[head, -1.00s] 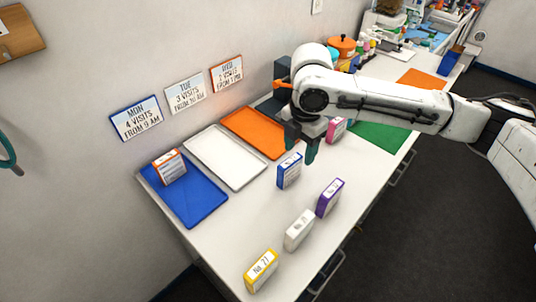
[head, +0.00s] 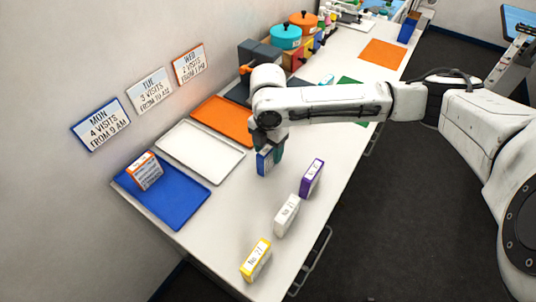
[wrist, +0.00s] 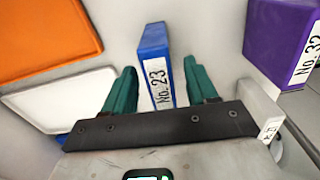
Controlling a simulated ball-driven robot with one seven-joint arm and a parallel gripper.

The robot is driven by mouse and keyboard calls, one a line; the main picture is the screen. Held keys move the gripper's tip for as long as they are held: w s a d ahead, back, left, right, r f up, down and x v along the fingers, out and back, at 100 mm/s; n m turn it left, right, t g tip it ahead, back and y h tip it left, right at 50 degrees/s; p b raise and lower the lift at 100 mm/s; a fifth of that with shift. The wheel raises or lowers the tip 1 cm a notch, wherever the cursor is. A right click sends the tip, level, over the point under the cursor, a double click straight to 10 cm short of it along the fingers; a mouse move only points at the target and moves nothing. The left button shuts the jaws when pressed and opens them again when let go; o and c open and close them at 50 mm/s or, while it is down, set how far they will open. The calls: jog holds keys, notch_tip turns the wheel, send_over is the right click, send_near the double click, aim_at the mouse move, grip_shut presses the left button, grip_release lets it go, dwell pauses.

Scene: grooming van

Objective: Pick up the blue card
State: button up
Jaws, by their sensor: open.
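The blue card (head: 264,161) stands upright on the white counter, in front of the orange tray. In the wrist view the blue card (wrist: 154,62) shows a white label reading "No. 23". My gripper (head: 269,150) is directly over it, pointing down. In the wrist view my gripper (wrist: 160,88) has its green fingers apart, one on each side of the blue card, with a visible gap on both sides. In the head view my gripper hides the upper part of the card.
A purple card (head: 312,177), a white card (head: 286,215) and a yellow card (head: 255,260) stand nearby to the right and front. A blue tray (head: 183,207) holds an orange-edged card (head: 144,171). A white tray (head: 199,151) and an orange tray (head: 223,115) lie behind, along the wall.

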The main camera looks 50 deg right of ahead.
jog(key=shift+f, duration=1.15)
jog(key=c, duration=1.1)
jog(key=shift+o, duration=0.2)
jog(key=shift+r, duration=0.1)
jog(key=shift+r+b, duration=0.3)
jog(key=shift+r, duration=0.25)
jog(key=s+a+r+p, duration=0.3)
jog(key=s+a+r, duration=0.3)
jog(key=s+r, duration=0.6)
jog(key=shift+a, duration=0.3)
